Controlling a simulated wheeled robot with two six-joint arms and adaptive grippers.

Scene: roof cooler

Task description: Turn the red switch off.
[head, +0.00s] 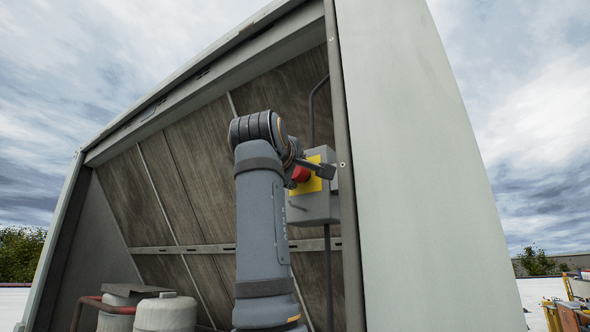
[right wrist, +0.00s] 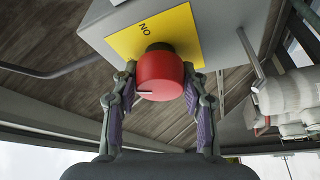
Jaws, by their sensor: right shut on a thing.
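The red switch (head: 301,174) is a round knob on a yellow plate (head: 314,183) on the front of a grey box (head: 318,207) inside the cooler housing. My right gripper (head: 306,171) is at the knob and partly covers it in the head view. In the right wrist view the red knob (right wrist: 160,75) sits between the two fingers of my right gripper (right wrist: 160,85), which is shut on it. A dark line shows on the knob's lower face. My left gripper is out of view.
The housing's pale side panel (head: 420,170) stands close to the right of the box. A grey conduit (head: 312,105) runs above the box. Pale tanks (head: 166,314) and a red pipe (head: 92,302) are at the lower left.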

